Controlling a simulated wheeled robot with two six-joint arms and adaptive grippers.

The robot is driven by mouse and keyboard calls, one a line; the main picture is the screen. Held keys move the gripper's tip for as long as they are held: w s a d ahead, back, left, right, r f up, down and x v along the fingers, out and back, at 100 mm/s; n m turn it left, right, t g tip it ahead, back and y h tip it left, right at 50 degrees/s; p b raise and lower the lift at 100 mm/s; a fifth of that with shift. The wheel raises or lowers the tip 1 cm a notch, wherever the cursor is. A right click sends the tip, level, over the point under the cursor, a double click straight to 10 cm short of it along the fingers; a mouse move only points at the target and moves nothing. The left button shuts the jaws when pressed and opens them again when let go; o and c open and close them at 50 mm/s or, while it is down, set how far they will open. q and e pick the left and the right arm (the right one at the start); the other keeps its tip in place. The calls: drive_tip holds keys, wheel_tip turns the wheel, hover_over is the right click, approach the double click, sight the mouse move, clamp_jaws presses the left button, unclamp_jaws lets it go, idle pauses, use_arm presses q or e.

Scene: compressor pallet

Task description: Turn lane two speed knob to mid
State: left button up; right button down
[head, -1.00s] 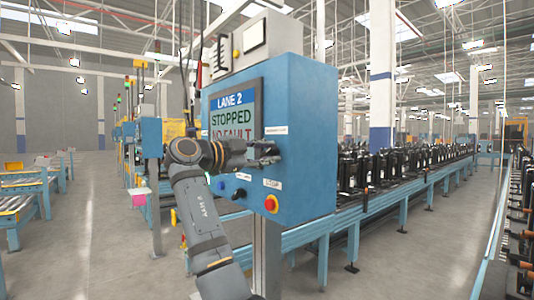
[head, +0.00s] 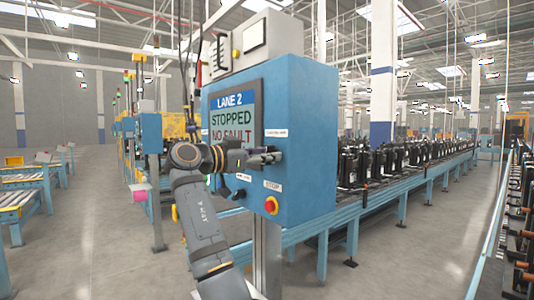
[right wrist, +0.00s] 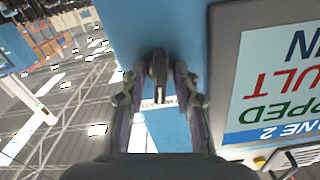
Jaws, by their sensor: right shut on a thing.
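The blue control box (head: 305,140) carries a screen (head: 232,115) reading LANE 2, STOPPED, NO FAULT. My right gripper (head: 266,157) is at the box's front face, right of the screen and below a small white label (head: 276,133). In the right wrist view, its two fingers (right wrist: 158,88) are shut on a dark knob (right wrist: 159,72) with a pale line on it. I take this to be the speed knob; the gripper hides it in the head view. Its exact setting cannot be read. My left gripper is not in view.
A conveyor (head: 400,186) with dark compressors runs behind the box. Open floor lies to the left.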

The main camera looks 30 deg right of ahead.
drive_tip(key=shift+f+n, duration=0.1)
drive_tip(key=shift+n, duration=1)
drive_tip(key=c, duration=1.4)
unclamp_jaws()
drive_tip(key=a, duration=1.2)
drive_tip(key=shift+s, duration=0.4)
